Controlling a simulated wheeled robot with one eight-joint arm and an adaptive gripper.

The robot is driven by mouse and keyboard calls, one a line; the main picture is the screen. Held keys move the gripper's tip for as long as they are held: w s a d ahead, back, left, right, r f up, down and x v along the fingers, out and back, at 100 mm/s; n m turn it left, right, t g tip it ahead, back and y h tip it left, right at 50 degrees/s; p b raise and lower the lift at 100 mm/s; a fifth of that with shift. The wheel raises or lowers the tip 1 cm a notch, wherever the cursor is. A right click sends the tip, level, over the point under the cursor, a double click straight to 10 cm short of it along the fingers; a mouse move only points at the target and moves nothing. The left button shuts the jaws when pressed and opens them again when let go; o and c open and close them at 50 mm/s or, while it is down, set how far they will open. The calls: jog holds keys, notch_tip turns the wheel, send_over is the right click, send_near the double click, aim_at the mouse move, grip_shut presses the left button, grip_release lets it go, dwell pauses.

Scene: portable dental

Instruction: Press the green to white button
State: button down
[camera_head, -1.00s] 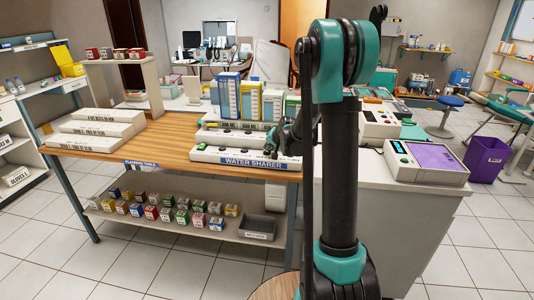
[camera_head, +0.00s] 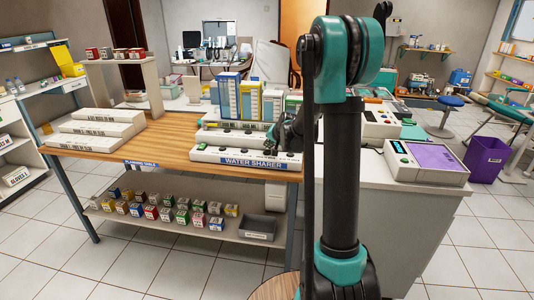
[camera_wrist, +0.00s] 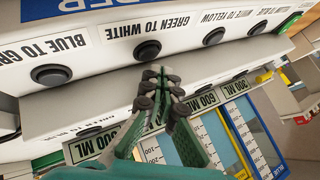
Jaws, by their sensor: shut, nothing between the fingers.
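The white water sharer (camera_head: 247,161) lies along the front edge of the planning table. In the wrist view it appears upside down with a row of black round buttons. The green to white button (camera_wrist: 148,50) sits beside the label "GREEN TO WHITE" (camera_wrist: 149,25). My gripper (camera_wrist: 160,76) is shut and empty, its tips close to this button and just below it in the picture. I cannot tell whether they touch it. In the head view my gripper (camera_head: 274,139) is small and dark above the right part of the water sharer.
Neighbouring buttons are the blue to green one (camera_wrist: 50,75) and the white to yellow one (camera_wrist: 213,36). Measuring boxes (camera_head: 249,101) stand behind the water sharer. A device with a purple top (camera_head: 435,158) is on the right counter. The table's middle is clear.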

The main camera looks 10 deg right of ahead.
aim_at(268, 153)
jog(key=shift+r, duration=2.55)
